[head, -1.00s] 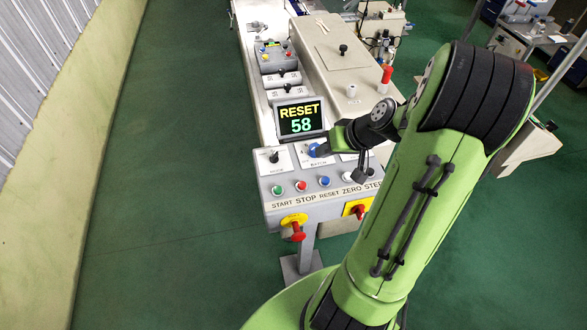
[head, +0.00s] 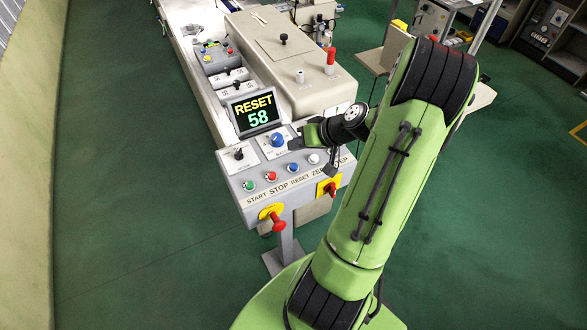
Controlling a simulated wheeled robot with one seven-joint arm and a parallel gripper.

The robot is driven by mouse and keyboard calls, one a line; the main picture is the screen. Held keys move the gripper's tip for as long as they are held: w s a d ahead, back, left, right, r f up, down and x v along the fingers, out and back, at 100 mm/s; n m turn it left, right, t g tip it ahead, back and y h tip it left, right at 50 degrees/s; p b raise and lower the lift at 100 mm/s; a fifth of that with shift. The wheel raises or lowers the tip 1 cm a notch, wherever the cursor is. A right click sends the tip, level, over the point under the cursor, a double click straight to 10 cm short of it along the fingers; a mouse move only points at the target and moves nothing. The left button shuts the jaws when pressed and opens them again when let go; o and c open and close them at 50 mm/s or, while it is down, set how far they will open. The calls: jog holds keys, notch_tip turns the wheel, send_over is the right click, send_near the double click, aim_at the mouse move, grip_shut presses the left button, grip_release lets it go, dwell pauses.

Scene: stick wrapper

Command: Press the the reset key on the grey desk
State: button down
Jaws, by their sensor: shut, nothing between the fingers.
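The grey desk (head: 233,190) is a sloped control panel with a row of push buttons above printed labels. The reset key is the small blue button (head: 293,167) above the word RESET, between the red stop button (head: 271,176) and the white zero button (head: 314,158). My gripper (head: 292,144) is shut and empty, with its dark fingers pointing left. In the picture its tip lies just above the reset key and right of the big blue knob (head: 277,139); its height over the panel is hard to tell. My arm covers the panel's right end.
A screen (head: 256,113) behind the panel reads RESET 58. A black knob (head: 239,153) and the green start button (head: 249,185) are at the left. A red-and-yellow switch (head: 274,217) sticks out at the front. The green floor at left is clear.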

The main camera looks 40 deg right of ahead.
aim_at(297, 167)
notch_tip(297, 167, down, 5)
jog(key=b, duration=0.3)
jog(key=shift+f, duration=0.1)
dwell(1.7)
jog(key=shift+f+b, duration=0.35)
jog(key=shift+b, duration=0.35)
jog(key=shift+f+b, duration=0.45)
dwell(0.5)
jog(key=shift+r+p, duration=0.6)
jog(key=shift+r, duration=0.3)
jog(key=shift+r, duration=0.1)
notch_tip(297, 167, up, 5)
jog(key=p, duration=0.3)
jog(key=shift+p, duration=0.4)
